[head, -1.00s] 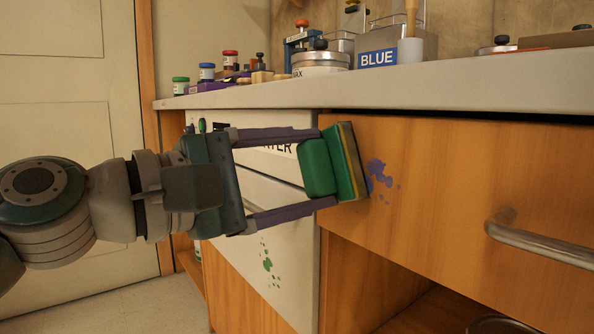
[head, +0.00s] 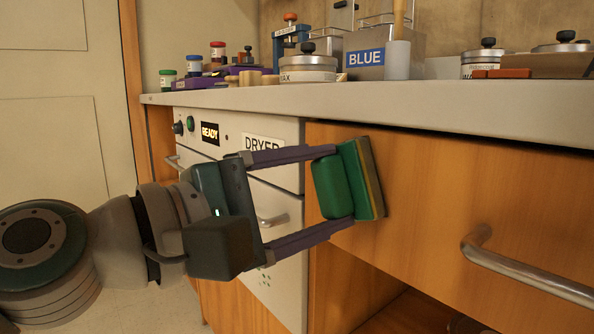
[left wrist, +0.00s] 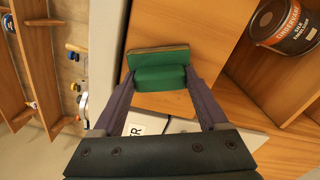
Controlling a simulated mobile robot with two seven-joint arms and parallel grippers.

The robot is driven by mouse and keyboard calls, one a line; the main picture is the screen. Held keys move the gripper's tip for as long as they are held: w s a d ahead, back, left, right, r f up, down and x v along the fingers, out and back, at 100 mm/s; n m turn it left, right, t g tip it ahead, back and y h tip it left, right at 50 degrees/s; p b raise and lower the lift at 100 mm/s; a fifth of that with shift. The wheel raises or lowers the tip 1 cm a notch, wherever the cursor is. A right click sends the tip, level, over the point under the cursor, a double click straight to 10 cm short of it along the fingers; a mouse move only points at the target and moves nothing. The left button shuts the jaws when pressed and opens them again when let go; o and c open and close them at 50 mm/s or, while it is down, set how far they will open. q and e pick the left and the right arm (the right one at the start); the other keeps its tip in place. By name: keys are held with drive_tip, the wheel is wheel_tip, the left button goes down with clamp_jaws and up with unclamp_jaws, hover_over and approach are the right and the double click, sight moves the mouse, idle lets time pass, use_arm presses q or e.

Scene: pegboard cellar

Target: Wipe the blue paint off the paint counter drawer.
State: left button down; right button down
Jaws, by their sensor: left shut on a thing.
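My left gripper (head: 342,187) is shut on a green sponge (head: 362,180) with a yellowish layer on its far side. The sponge is at the left part of the wooden paint counter drawer (head: 450,190) and appears to be against its front. In the left wrist view the sponge (left wrist: 160,66) sits between the two fingers, over the wood. No blue paint shows on the visible drawer front; the patch behind the sponge is hidden. The drawer has a metal bar handle (head: 530,270) at right. My right gripper is not in view.
The grey countertop (head: 400,110) overhangs above, bearing a BLUE-labelled container (head: 365,58), tins and jars. An open wooden compartment lies below the drawer.

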use_arm(q)
drive_tip(key=shift+s+d+r+p, duration=0.15)
drive_tip(key=shift+s+d+p, duration=0.45)
drive_tip(key=shift+s+p, duration=0.2)
drive_tip(key=shift+s+d+p, duration=0.35)
drive_tip(key=shift+s+d, duration=0.25)
drive_tip(key=shift+s, duration=0.05)
drive_tip(key=shift+f, duration=0.25)
drive_tip(key=shift+w+a+f+b, duration=0.1)
drive_tip(key=shift+w+a+b, duration=0.35)
drive_tip(key=shift+b, duration=0.1)
drive_tip(key=shift+w+a+b, duration=0.65)
drive_tip(key=shift+w+a, duration=0.05)
drive_tip(key=shift+w, duration=0.35)
drive_tip(key=w+a+b, duration=0.2)
drive_tip(key=w, duration=0.1)
drive_tip(key=shift+a+b, duration=0.1)
drive_tip(key=shift+b, duration=0.2)
drive_tip(key=shift+r, duration=0.2)
